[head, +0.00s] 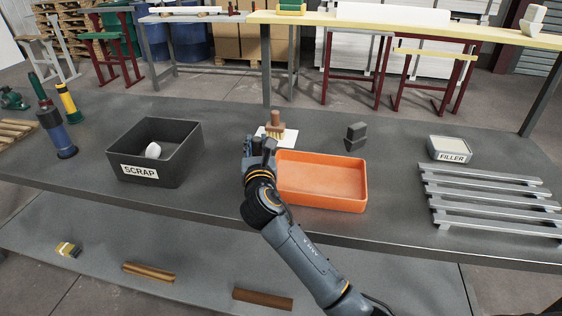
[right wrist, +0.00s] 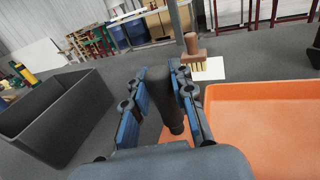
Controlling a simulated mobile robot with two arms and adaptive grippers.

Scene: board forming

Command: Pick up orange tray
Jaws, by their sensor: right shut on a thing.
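The orange tray (head: 325,181) lies flat on the grey workbench, in the middle of the head view. It is empty where I can see in. In the right wrist view, the tray (right wrist: 262,135) fills the right side. My right gripper (head: 262,147) is at the tray's left end and hides part of that edge. In the right wrist view its fingers (right wrist: 170,98) are shut on a dark rounded piece (right wrist: 173,105), with a patch of orange below it. I cannot tell whether this piece belongs to the tray. My left gripper is not in view.
A black SCRAP bin (head: 183,167) holding a white thing stands left. A wooden brush (head: 275,124) on white paper and dark blocks (head: 355,136) lie behind the tray. A FILLER tub (head: 450,150) and grey rack (head: 490,200) stand right. Bench shows bare between tray and rack.

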